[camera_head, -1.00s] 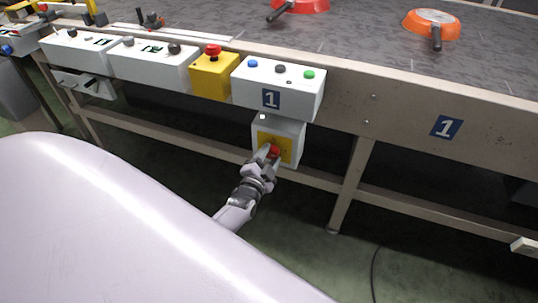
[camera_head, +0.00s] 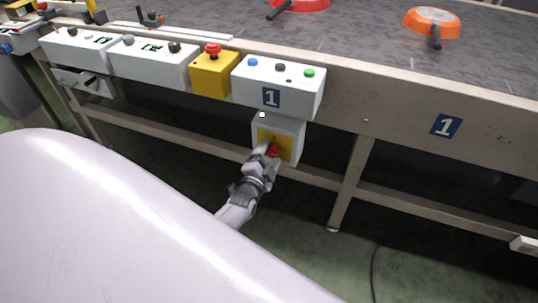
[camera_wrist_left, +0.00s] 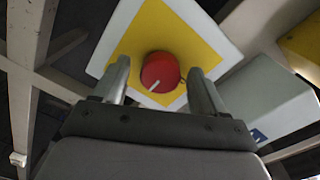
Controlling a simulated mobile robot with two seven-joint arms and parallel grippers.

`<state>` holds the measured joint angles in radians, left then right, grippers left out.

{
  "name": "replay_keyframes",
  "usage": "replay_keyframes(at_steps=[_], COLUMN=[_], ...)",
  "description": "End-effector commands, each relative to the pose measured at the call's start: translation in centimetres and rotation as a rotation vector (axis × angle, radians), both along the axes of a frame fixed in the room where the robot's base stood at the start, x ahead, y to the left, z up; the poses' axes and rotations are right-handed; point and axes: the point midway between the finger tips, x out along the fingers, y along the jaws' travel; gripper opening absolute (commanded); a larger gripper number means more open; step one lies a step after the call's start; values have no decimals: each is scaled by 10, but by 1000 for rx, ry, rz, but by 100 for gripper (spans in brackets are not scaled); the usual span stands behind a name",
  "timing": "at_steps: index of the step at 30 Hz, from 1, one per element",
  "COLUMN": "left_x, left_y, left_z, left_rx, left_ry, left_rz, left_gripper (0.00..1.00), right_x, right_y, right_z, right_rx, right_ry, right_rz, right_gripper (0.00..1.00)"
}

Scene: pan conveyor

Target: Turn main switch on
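The main switch is a red knob (camera_wrist_left: 161,72) with a white pointer mark, on a yellow plate (camera_wrist_left: 142,36) on the front of a small white box. In the head view the red knob (camera_head: 273,150) sits on this box (camera_head: 298,129), below the control box marked 1. My left gripper (camera_wrist_left: 160,82) is open, one finger on each side of the knob, with a visible gap to each finger. In the head view the left gripper (camera_head: 268,156) is at the front of the switch box and partly covers the plate. My right gripper is not in view.
Above the switch is a white box (camera_head: 305,95) with blue, black and green buttons. Left of it is a yellow box (camera_head: 212,75) with a red stop button. A table leg (camera_head: 351,185) stands to the right.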

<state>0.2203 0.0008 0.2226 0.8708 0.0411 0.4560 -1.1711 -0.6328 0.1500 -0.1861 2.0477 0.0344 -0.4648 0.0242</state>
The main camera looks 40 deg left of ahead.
Motion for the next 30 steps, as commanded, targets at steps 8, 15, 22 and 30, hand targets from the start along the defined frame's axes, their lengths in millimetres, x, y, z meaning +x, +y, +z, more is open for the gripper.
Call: replay_keyframes(at_steps=[8,15,22,30], left_x=[0,-21,-53,-69], left_y=[0,-5,-13,-17], left_z=[1,3,3,3], left_rx=[-1,-2,-2,-1], left_ry=[-2,2,0,0], left_rz=[0,0,0,0], left_gripper=[72,72,72,72], right_x=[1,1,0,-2], right_y=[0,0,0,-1], right_z=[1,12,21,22], right_rx=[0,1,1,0], right_ry=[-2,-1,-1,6], right_rz=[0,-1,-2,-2], right_gripper=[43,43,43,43])
